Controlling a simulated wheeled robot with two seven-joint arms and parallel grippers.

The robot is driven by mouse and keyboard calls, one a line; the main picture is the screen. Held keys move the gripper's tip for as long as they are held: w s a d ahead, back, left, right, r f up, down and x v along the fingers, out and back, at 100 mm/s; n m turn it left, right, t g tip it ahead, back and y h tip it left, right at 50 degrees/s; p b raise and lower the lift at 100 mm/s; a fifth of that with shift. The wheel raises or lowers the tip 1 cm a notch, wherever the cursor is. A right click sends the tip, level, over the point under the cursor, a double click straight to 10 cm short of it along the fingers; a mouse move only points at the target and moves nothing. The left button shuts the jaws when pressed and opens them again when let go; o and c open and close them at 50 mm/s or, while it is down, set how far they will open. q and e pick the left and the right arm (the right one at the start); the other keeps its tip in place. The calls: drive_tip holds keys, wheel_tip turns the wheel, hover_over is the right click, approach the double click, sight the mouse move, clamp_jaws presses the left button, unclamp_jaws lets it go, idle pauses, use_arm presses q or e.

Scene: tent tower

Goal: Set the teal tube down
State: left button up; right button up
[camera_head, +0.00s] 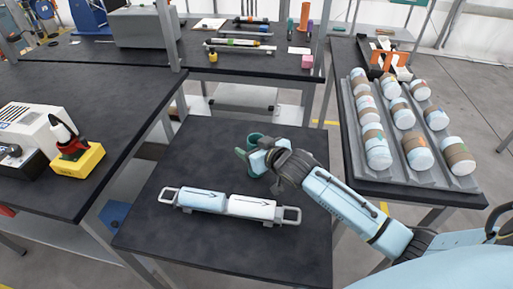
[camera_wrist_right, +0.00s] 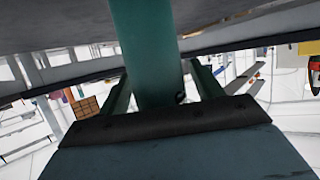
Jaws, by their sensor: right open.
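The teal tube (camera_head: 254,139) stands upright on the dark table behind the white canisters, partly hidden by my right gripper (camera_head: 250,153). In the right wrist view the tube (camera_wrist_right: 147,45) rises between the two teal fingers of my right gripper (camera_wrist_right: 160,88). The fingers are open, one on each side of the tube. The tube's lower end appears to meet the dark tabletop (camera_wrist_right: 55,72), though the contact is not clear. My left gripper is not in view.
Two white canisters lie in a metal cradle (camera_head: 291,215) at the table's front. A ribbed tray (camera_head: 444,178) of several banded jars stands on the right table. A yellow-based device (camera_head: 82,162) sits on the left bench. The table's left rear is clear.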

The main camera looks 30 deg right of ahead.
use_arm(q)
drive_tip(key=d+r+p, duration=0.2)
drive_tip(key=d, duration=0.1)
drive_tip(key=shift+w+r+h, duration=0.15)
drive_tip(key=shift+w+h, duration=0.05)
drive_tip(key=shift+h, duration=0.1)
use_arm(e)
drive_tip(key=v, duration=1.2)
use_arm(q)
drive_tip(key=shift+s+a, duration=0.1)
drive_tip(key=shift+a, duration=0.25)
use_arm(e)
drive_tip(key=shift+s, duration=0.1)
